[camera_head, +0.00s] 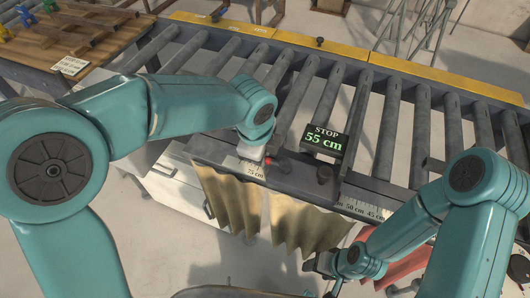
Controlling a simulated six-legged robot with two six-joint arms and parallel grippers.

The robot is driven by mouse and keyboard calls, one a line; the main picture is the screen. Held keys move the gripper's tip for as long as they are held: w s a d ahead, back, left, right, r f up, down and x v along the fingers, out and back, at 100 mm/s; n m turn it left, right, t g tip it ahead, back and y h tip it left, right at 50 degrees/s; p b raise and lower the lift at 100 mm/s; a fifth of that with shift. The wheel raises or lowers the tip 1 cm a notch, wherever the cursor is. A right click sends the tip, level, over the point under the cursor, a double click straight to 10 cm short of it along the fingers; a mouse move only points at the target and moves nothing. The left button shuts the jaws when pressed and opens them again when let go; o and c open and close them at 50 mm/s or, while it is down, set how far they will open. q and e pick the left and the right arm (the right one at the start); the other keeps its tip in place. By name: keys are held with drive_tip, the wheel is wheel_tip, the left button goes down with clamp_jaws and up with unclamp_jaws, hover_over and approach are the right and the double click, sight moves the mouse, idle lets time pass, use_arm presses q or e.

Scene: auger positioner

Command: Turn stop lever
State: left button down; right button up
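The black stop display (323,141) reads "STOP 55 cm" in green and sits at the near edge of the roller conveyor. My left gripper points down at the front rail, left of the display. Its fingers are too small and hidden to read. My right gripper (322,267) is low in front of the conveyor, by the cloth; its opening is unclear.
A scale label on the rail (366,209) shows 50 and 45 cm; another label (252,169) reads 75 cm. Brown curtains (231,199) hang below. Rollers (395,130) fill the conveyor, with a yellow rail (400,68) behind. A wooden board (75,35) with small figures is at upper left.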

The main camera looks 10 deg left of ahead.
use_arm(q)
drive_tip(key=shift+w+r, duration=0.1)
idle(0.5)
drive_tip(key=c, duration=1.1)
unclamp_jaws()
drive_tip(key=shift+o, duration=0.2)
drive_tip(key=s+r, duration=0.3)
drive_tip(key=r, duration=1.3)
drive_tip(key=shift+a, duration=0.4)
drive_tip(key=shift+s+f, duration=0.1)
